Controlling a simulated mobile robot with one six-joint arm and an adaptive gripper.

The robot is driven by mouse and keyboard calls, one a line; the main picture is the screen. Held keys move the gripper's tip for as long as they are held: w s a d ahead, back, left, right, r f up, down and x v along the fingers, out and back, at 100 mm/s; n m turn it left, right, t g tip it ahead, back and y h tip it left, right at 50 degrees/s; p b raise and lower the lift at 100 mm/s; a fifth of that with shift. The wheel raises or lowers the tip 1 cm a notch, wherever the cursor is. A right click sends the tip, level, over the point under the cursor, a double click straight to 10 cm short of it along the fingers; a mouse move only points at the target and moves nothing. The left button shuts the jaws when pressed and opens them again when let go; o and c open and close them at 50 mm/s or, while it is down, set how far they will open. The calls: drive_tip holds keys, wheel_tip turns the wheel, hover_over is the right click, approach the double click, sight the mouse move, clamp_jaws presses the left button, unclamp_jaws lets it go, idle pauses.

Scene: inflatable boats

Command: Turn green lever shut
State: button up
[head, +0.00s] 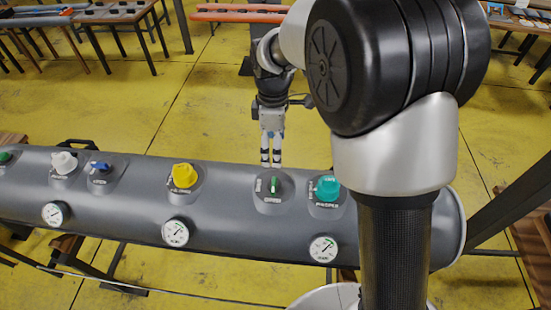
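A small upright green lever (273,186) sits on a round grey mount on top of the long dark grey inflatable tube, between a yellow knob and a teal knob.
The grey tube (120,215) also carries a teal knob (327,188), a yellow knob (184,175), a blue lever (101,167), a white knob (64,162) and pressure gauges (323,248) along its front. My arm hides the tube's right part. Yellow floor behind is mostly clear.

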sight(274, 184)
wheel_tip(274, 184, down, 17)
drive_tip(key=b, duration=0.3)
drive_tip(key=shift+f, duration=0.1)
drive_tip(key=shift+c, duration=0.2)
drive_tip(key=c, duration=1)
